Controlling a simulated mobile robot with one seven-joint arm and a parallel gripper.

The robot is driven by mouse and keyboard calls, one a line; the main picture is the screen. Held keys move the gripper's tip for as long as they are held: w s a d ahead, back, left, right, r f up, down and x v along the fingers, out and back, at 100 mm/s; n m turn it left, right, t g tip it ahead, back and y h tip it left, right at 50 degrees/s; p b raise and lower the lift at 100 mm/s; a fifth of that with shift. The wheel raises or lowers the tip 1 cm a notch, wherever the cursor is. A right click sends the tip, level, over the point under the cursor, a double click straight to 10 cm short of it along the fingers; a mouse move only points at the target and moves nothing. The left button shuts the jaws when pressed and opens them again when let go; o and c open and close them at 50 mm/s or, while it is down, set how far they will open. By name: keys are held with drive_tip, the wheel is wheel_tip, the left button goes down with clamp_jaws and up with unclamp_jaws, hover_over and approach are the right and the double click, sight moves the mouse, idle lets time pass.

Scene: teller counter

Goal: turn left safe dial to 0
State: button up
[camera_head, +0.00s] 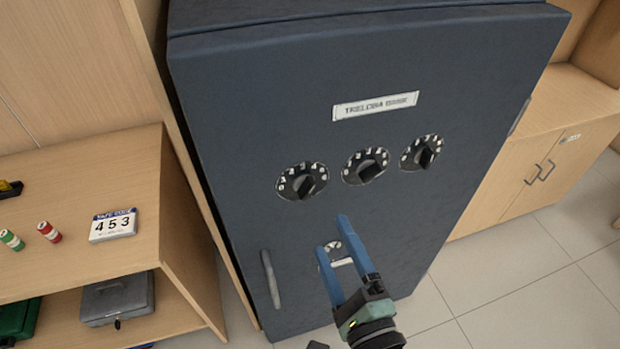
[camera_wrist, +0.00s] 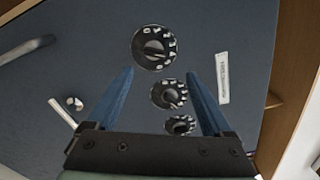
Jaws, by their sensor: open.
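The dark blue-grey safe (camera_head: 300,110) stands upright with three black dials in a row on its door. The left safe dial (camera_head: 302,181) has white numerals and a raised black knob; the middle dial (camera_head: 366,166) and right dial (camera_head: 422,153) look alike. My gripper (camera_head: 333,232) is open and empty, with blue fingers in front of the door, lower than the dials in the head view. In the wrist view a dial (camera_wrist: 154,47) lies beyond the fingertips, with two more dials between the fingers. The exact number each knob points to is too small to read.
A door handle (camera_head: 270,279) is at the safe's lower left. A small round fitting (camera_head: 333,246) is partly behind my fingers. A wooden cabinet (camera_head: 545,160) is at right.

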sight(309, 194)
drive_tip(key=shift+m, duration=0.7)
drive_tip(key=x, duration=0.4)
drive_tip(key=p+x, duration=0.1)
drive_tip(key=x, duration=0.2)
drive_tip(key=f+p+x, duration=0.1)
drive_tip(key=x, duration=0.3)
drive_tip(key=shift+w+a+f, duration=0.1)
drive_tip(key=shift+w+a, duration=0.1)
drive_tip(key=shift+w, duration=0.1)
drive_tip(key=shift+c, duration=0.3)
clamp_jaws()
